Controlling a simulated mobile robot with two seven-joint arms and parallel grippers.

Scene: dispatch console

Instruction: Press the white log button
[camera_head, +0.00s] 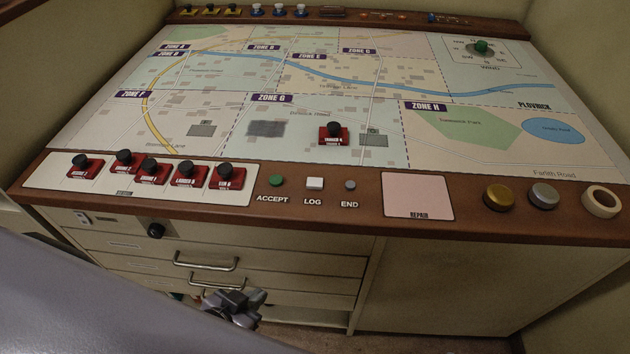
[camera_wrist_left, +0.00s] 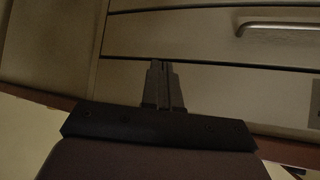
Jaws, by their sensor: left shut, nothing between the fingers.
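My left gripper (camera_head: 240,302) is low in front of the drawers, below the ledge and well apart from the button. In the left wrist view its fingers (camera_wrist_left: 162,84) are together and empty, with drawer fronts behind them. My right gripper is not in view.
The ledge (camera_head: 375,208) overhangs drawers with metal handles (camera_head: 206,262). Red unit markers with black knobs (camera_head: 190,172) stand on a white panel to the left. A pink repair pad (camera_head: 418,197), gold and silver discs (camera_head: 499,197) and a tape roll (camera_head: 601,202) are to the right.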

